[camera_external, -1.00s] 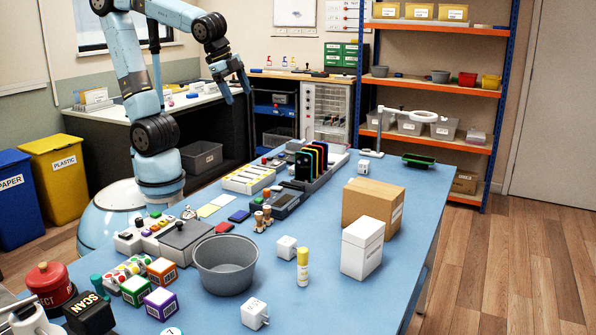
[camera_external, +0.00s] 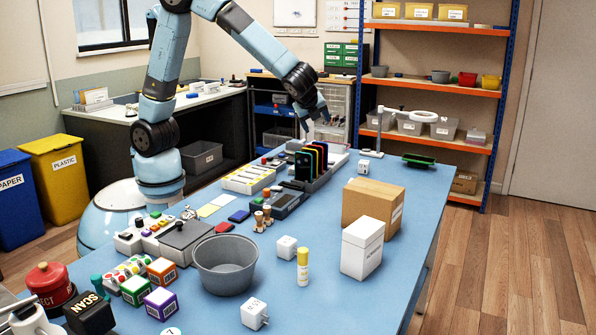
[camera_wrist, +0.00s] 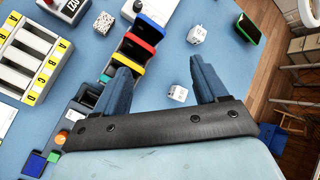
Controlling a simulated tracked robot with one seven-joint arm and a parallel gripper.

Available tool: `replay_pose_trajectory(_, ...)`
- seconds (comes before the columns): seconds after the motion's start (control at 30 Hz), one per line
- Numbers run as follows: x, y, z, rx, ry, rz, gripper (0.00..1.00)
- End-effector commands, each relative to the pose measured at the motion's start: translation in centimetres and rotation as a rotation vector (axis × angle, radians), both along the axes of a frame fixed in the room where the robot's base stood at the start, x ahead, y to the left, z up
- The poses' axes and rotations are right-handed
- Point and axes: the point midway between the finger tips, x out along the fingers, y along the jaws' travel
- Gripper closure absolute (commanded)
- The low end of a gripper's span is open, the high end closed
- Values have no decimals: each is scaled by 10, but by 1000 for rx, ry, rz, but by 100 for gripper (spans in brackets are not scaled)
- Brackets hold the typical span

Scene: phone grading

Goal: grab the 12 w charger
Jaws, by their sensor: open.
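Several small white charger cubes lie on the blue table. In the external view one is at the front (camera_external: 254,314), one in the middle (camera_external: 286,247) and one at the far end near the ring lamp (camera_external: 363,167). The wrist view shows one white cube (camera_wrist: 178,93) between my fingers in the picture, and another (camera_wrist: 196,34) farther up. Their markings are too small to tell which is 12 W. My gripper (camera_external: 316,121) is open and empty, above the far end of the table by the phone rack; its fingers (camera_wrist: 160,72) are spread apart, pointing down.
The rack of coloured phones (camera_external: 311,160) stands close to my gripper. A cardboard box (camera_external: 372,205), white box (camera_external: 361,250) and grey bowl (camera_external: 225,265) stand nearer.

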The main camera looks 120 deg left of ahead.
Motion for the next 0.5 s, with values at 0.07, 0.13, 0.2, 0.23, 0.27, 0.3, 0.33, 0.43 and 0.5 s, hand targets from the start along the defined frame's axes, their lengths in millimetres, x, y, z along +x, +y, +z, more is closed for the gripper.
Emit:
replay_pose_trajectory(0.07, 14, 13, -17, 38, 60, -34, 28)
replay_pose_trajectory(0.13, 25, 25, -31, 74, 111, -66, 28)
replay_pose_trajectory(0.2, 36, 36, -44, 106, 162, -99, 28)
replay_pose_trajectory(0.23, 40, 41, -50, 120, 184, -112, 28)
replay_pose_trajectory(0.27, 44, 46, -56, 134, 205, -126, 28)
replay_pose_trajectory(0.3, 50, 52, -63, 152, 235, -146, 28)
replay_pose_trajectory(0.33, 54, 56, -70, 166, 257, -159, 28)
replay_pose_trajectory(0.43, 67, 71, -90, 210, 332, -206, 28)
replay_pose_trajectory(0.5, 76, 81, -106, 241, 386, -240, 28)
